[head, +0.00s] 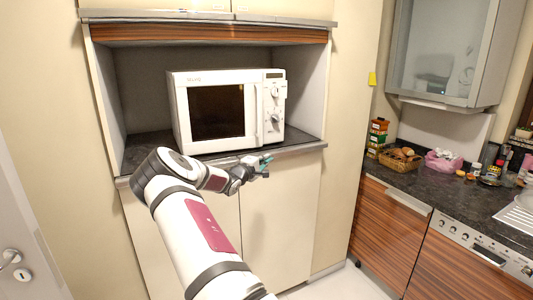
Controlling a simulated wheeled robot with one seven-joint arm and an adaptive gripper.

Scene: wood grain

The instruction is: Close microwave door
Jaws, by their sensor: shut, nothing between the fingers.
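The white microwave (181,113) stands in the cabinet niche, facing me slightly to the left. Its door (217,111), with a dark window, looks flush with the front, or nearly so; I cannot tell whether a small gap is left. The control panel with knobs (274,105) is on the right side. My gripper (267,163) is below and in front of the microwave's lower right, near the niche's front edge. It is shut and empty, and appears apart from the door.
The niche shelf (303,139) has a light front edge close to my arm. Cream cabinet doors (285,215) are below it. To the right, a dark counter (425,185) holds a basket (400,161), a pink bag (443,161) and jars. A wall cabinet (440,50) hangs above.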

